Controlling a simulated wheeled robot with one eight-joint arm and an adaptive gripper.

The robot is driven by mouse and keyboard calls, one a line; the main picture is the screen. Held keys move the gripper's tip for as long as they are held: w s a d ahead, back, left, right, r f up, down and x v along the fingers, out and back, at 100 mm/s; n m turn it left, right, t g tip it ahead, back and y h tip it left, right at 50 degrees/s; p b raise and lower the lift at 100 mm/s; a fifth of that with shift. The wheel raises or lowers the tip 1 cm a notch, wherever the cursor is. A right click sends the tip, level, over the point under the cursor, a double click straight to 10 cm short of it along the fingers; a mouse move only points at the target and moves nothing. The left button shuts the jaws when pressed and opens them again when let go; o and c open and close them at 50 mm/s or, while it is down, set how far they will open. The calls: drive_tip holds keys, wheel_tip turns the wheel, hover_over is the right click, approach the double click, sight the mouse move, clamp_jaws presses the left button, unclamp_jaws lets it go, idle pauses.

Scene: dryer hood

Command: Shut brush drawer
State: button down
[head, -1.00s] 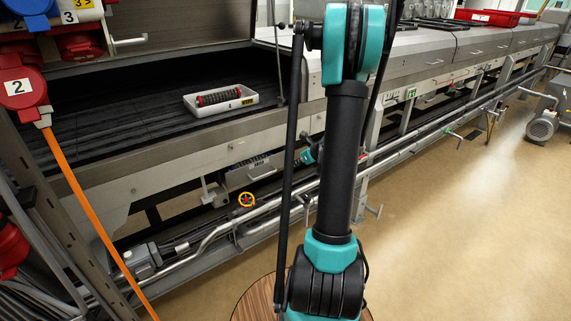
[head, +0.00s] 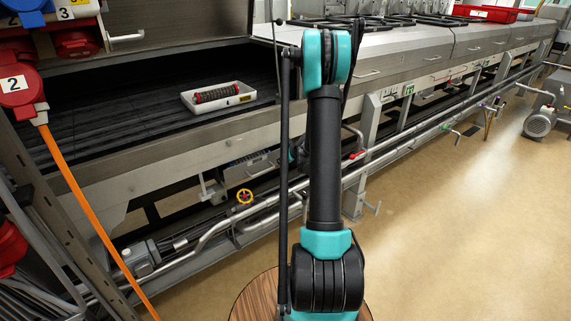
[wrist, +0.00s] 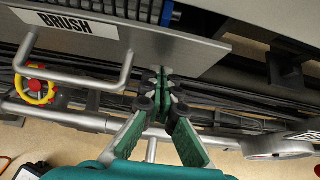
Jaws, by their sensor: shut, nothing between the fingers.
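The brush drawer (wrist: 185,55) has a grey metal front with a BRUSH label (wrist: 65,22) and a bar handle (wrist: 95,80) in the wrist view. Behind its top edge a dark blue ribbed part (wrist: 150,9) shows, so the drawer stands at least partly open. My gripper (wrist: 163,78) is shut and empty, with its fingertips at the drawer front, right of the handle. I cannot tell whether they touch it. In the head view the drawer (head: 258,165) shows low under the machine, and my arm hides the gripper there.
A yellow-and-red handwheel (wrist: 36,88) and pipes (wrist: 70,118) run below the drawer. A white tray with a brush roller (head: 218,96) sits on the dark belt above. An orange cable (head: 90,215) hangs at the left.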

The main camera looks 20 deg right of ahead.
sight(276, 154)
drive_tip(key=shift+w+a, duration=0.1)
drive_tip(key=shift+w, duration=0.2)
drive_tip(key=w, duration=0.2)
drive_tip(key=w+a, duration=0.1)
drive_tip(key=shift+w+a, duration=0.15)
drive_tip(key=shift+w, duration=0.25)
drive_tip(key=shift+w+r, duration=0.1)
drive_tip(key=shift+w, duration=0.25)
